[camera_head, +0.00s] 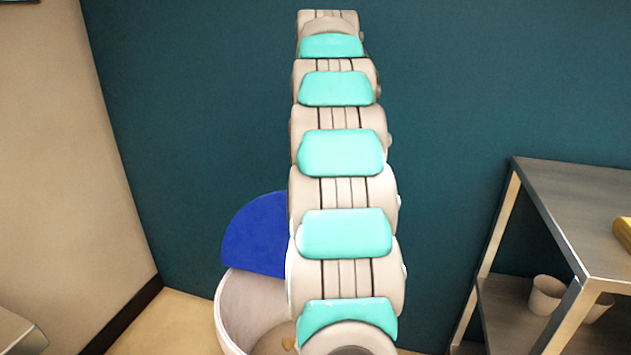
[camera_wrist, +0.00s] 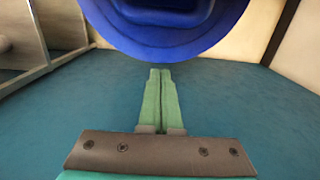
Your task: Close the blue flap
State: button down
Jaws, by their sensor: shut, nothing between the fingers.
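The blue flap (camera_head: 257,236) stands raised at the back of a round whitish bin (camera_head: 230,312) in the head view, left of my arm. My arm hides the right part of the flap and bin. The bin is open and something small and brownish lies inside. In the wrist view a large blue rounded surface (camera_wrist: 165,28), which looks like the flap, fills the top middle. My gripper (camera_wrist: 160,72) is shut and empty, its green fingers together just below the blue edge. I cannot tell whether they touch it. The head view does not show the gripper.
A metal shelf unit (camera_head: 580,220) stands at the right, with cups (camera_head: 546,295) on its lower shelf and a yellow item (camera_head: 623,235) on top. A dark teal wall (camera_head: 180,100) is behind the bin. A beige wall (camera_head: 50,140) is at the left.

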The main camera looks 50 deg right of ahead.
jog(key=s+a+f+p, duration=0.1)
jog(key=s+a+f, duration=0.1)
jog(key=f, duration=0.4)
jog(key=shift+a, duration=0.8)
jog(key=shift+a, duration=0.1)
jog(key=shift+s+a+r+h, duration=0.15)
jog(key=shift+a+r+h, duration=0.05)
jog(key=shift+a+h, duration=0.1)
